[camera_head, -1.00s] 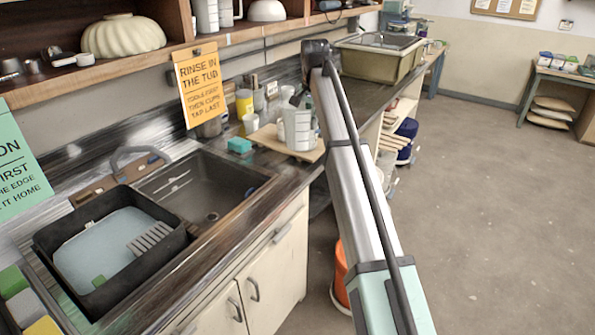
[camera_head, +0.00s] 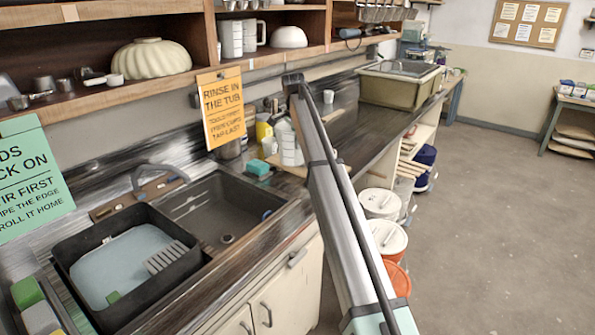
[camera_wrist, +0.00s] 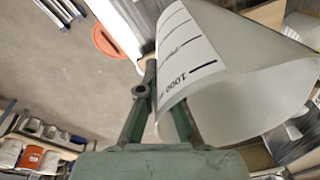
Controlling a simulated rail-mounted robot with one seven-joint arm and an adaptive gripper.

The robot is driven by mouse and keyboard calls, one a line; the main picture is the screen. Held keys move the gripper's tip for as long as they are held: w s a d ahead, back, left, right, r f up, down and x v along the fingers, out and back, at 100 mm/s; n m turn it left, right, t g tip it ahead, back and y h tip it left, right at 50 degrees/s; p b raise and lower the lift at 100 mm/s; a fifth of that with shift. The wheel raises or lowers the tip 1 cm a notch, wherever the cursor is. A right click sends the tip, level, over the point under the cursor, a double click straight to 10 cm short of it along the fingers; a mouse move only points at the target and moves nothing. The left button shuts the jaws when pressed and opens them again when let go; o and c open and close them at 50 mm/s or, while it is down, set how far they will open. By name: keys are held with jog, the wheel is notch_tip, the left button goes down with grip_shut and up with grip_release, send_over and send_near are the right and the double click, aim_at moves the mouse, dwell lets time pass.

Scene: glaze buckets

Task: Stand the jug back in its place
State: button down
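The jug (camera_head: 291,148) is white with dark scale marks. It stands on a small wooden board (camera_head: 290,168) on the counter, partly behind my arm in the head view. In the wrist view a large white jug (camera_wrist: 250,100), with a printed scale reading 1000, fills the upper right, close to the fingers. My gripper (camera_wrist: 163,90) reaches its side; the far finger's tip is partly covered by the jug. Whether the fingers press on the jug cannot be told. The gripper is hidden in the head view.
A dark sink (camera_head: 215,210) holds a black tub (camera_head: 190,262) at its left. An orange sign (camera_head: 222,107) hangs from the shelf. A blue-green sponge (camera_head: 257,168) lies beside the board. Lidded buckets (camera_head: 388,238) stand below the counter.

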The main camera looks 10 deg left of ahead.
notch_tip(320, 180, down, 12)
jog(key=p, duration=0.2)
jog(key=shift+p, duration=0.3)
jog(key=shift+f, duration=0.3)
jog(key=shift+f, duration=0.15)
jog(key=c, duration=1.3)
grip_release()
jog(key=r+b, duration=0.1)
jog(key=r, duration=0.3)
jog(key=s+r+b, duration=0.1)
jog(key=r, duration=0.3)
jog(key=r+b, duration=0.1)
jog(key=r, duration=0.4)
jog(key=shift+s+a, duration=0.25)
jog(key=shift+a, duration=0.05)
